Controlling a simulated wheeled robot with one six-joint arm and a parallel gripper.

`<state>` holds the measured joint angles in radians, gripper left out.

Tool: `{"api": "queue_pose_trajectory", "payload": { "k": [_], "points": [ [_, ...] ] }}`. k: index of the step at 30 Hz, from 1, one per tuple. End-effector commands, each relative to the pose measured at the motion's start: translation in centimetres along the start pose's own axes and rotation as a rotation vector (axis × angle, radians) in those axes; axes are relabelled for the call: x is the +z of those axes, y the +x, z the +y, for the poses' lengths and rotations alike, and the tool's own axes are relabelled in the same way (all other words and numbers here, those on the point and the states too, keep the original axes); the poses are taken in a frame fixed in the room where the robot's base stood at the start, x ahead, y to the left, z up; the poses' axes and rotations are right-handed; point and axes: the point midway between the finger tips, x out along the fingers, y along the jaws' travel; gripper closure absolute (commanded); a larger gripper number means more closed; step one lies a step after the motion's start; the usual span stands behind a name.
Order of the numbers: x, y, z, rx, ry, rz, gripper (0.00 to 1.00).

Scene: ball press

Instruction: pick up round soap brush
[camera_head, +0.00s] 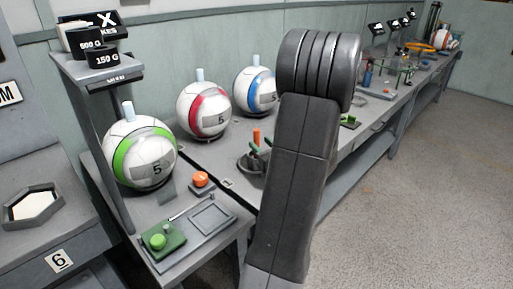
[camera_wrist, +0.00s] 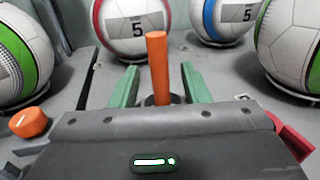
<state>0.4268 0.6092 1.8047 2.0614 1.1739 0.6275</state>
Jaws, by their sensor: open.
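An upright orange stick (camera_wrist: 158,55) with a dark round foot stands on the grey bench. It looks like the handle of the round soap brush, though its bristles are not clear. It also shows in the head view (camera_head: 256,136). My gripper (camera_wrist: 158,72) is open, with one green finger left of the stick and one right of it. A gap shows on both sides, and the stick is not gripped. In the head view my gripper (camera_head: 261,145) is low over the bench beside the stick, partly hidden by my arm.
White balls with green (camera_head: 140,152), red (camera_head: 204,110) and blue (camera_head: 255,91) bands stand along the bench. An orange knob (camera_head: 200,179) sits near the green-banded ball. A green block (camera_head: 170,247) lies on the front panel. Floor at the right is clear.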

Motion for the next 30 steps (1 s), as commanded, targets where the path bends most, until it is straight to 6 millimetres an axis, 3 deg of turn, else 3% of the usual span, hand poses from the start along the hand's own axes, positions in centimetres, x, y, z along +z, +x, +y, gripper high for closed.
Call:
{"api": "queue_pose_trajectory", "payload": {
  "k": [6, 15, 21, 30],
  "points": [
    [0.0, 3.1, 0.1, 0.003, 0.000, 0.001, 0.58],
    [0.1, 3.5, 0.1, 0.001, 0.000, 0.000, 0.58],
    [0.1, 3.5, 0.1, 0.001, -0.001, 0.000, 0.98],
    [0.3, 3.5, 0.1, 0.001, -0.001, 0.000, 1.00]
  ]
}}
